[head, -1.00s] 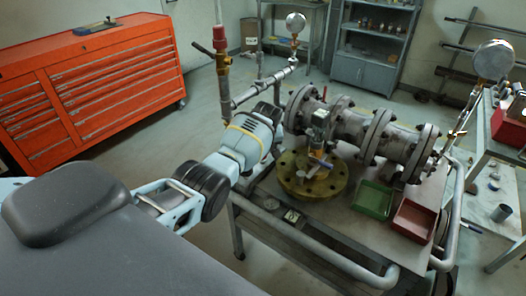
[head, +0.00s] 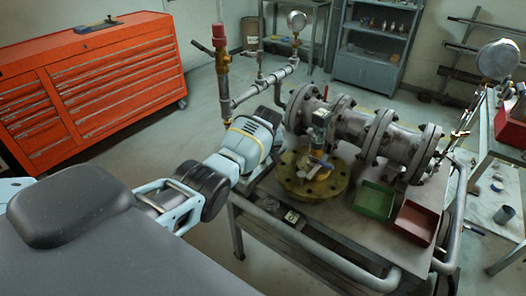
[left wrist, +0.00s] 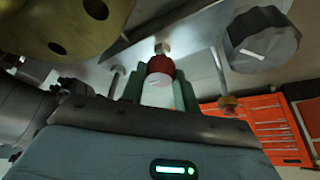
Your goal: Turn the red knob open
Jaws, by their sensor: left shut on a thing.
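The red knob (left wrist: 160,66) shows in the left wrist view, on a pale brass-coloured stem at the table's edge. My left gripper (left wrist: 160,88) has its two green fingers on either side of the knob and is shut on it. A pale part shows between the fingers below the red. In the head view my left wrist hides the knob and the fingertips. My right gripper is in neither view.
A yellow flange (head: 290,184) sits on the table beside my left wrist. Grey flanged pipework (head: 352,127) stands behind it. A green tray (head: 374,200) and a red tray (head: 416,222) are at the right. A dark faceted knob (left wrist: 262,40) is near the gripper.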

